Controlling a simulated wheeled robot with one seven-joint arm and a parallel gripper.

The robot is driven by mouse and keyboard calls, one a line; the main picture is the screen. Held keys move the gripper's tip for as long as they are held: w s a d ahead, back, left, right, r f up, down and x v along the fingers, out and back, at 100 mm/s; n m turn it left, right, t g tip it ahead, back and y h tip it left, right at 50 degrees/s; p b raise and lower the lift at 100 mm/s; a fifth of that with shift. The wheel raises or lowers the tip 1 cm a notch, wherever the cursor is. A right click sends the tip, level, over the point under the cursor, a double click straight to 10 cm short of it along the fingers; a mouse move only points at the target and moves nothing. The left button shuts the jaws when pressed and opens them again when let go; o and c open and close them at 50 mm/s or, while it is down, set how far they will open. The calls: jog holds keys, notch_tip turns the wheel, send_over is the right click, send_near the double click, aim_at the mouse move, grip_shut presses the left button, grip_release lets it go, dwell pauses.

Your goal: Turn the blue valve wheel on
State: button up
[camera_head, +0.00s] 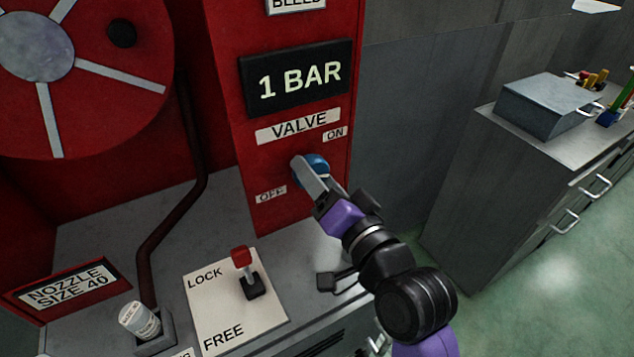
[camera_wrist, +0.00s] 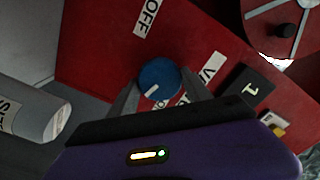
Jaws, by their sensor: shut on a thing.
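The blue valve wheel (camera_head: 317,164) is on the front of the red panel, below the "VALVE" label (camera_head: 298,126) and between the "ON" label (camera_head: 335,133) and the "OFF" label (camera_head: 271,195). In the wrist view the wheel (camera_wrist: 159,77) is a round blue knob with a white mark pointing toward my gripper's palm. My gripper (camera_head: 308,172) reaches the wheel from the lower right and is shut on it. In the wrist view its fingers (camera_wrist: 160,88) lie on both sides of the wheel. The gripper hides part of the wheel in the head view.
A "1 BAR" display (camera_head: 297,78) is above the valve. A red-topped lever (camera_head: 242,258) stands on a LOCK/FREE plate (camera_head: 207,300) below. A white canister (camera_head: 139,320) and a red hose reel (camera_head: 60,100) are at left. A grey cabinet (camera_head: 500,190) stands at right.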

jog(key=shift+f+n+b, duration=0.15)
jog(key=shift+n+b, duration=1.75)
jog(key=shift+n, duration=1.7)
jog(key=o, duration=1.4)
jog(key=shift+c, duration=0.2)
jog(key=b+v, duration=0.1)
jog(key=v, duration=0.7)
